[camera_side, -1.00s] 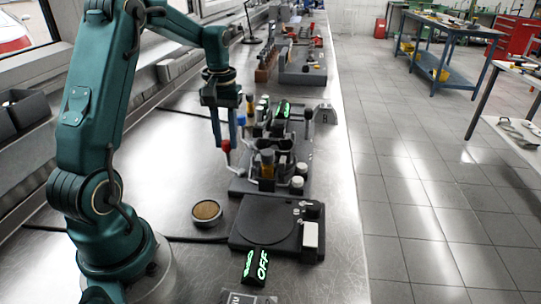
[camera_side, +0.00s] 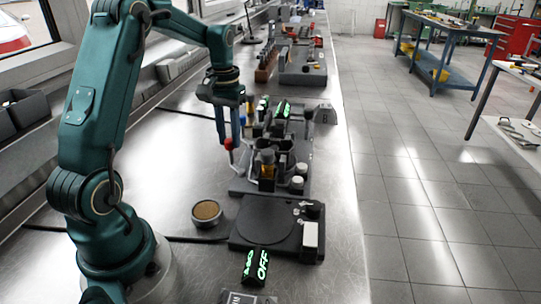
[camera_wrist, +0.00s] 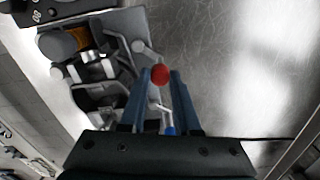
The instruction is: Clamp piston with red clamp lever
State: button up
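The red knob of the clamp lever (camera_side: 228,144) stands at the left side of the dark clamping fixture (camera_side: 240,186). My gripper (camera_side: 226,139) points down over it, and its fingers lie on both sides of the knob. In the wrist view the red knob (camera_wrist: 160,74) sits between the tips of my two blue fingers (camera_wrist: 160,80), with hardly any gap; they appear shut on it. A second lever with a blue knob (camera_wrist: 169,130) shows nearer my gripper's body. Metal parts (camera_wrist: 92,62) sit in the fixture, but I cannot clearly pick out the piston among them.
A flat black device (camera_side: 265,222) and a round tin (camera_side: 207,212) are in front. Bare bench lies left of the fixture.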

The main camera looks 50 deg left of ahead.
jog(key=o, duration=0.4)
jog(key=shift+c, duration=0.2)
jog(key=shift+r, duration=0.15)
jog(key=shift+r, duration=2.45)
